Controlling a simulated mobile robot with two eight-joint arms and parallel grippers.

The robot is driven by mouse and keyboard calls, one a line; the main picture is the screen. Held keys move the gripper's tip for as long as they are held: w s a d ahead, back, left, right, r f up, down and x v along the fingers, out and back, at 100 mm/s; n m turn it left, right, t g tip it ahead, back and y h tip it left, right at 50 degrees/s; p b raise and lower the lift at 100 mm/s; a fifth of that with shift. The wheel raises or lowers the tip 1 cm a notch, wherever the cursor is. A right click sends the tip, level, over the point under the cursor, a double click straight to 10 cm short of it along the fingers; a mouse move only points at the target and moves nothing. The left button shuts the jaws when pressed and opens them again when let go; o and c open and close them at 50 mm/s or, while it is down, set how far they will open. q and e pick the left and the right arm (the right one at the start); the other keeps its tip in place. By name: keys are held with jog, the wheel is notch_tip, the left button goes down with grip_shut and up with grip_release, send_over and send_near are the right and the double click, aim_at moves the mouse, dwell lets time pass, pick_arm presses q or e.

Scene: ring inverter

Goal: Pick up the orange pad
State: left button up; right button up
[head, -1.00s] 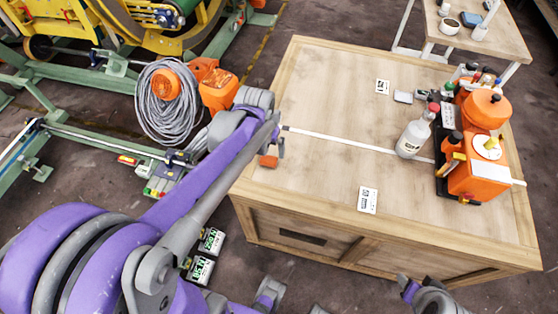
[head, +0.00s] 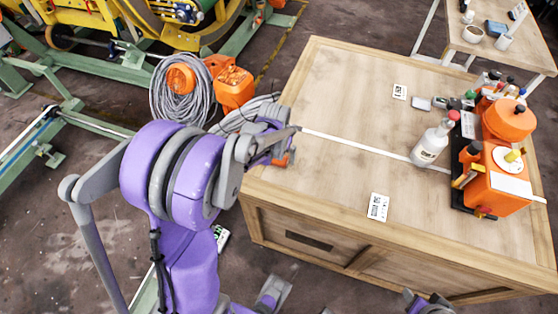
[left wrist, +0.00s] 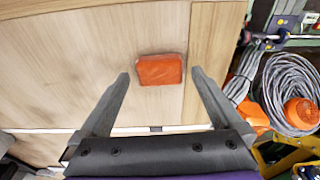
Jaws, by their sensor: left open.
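The orange pad (head: 281,162) lies on the wooden table top near its left edge, partly covered by my left gripper in the head view. In the left wrist view the orange pad (left wrist: 160,70) is a small rounded rectangle, flat on the wood. My left gripper (left wrist: 160,76) is open and empty, with one finger on each side of the pad in the picture and a gap to both. In the head view the left gripper (head: 288,144) is just above the table edge, partly hidden by its own wrist.
The wooden table (head: 335,90) has a white strip across it and a marker card (head: 378,207). A white bottle (head: 433,143) and an orange container set (head: 497,175) stand at the right. A cable coil (head: 180,92) is on the floor left of the table.

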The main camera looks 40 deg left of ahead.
aim_at(279, 159)
pick_arm(q)
jog(key=shift+f, duration=0.45)
jog(key=shift+c, duration=0.2)
jog(key=c, duration=1.4)
jog(key=shift+o, duration=0.2)
notch_tip(279, 159, up, 10)
jog(key=p, duration=0.1)
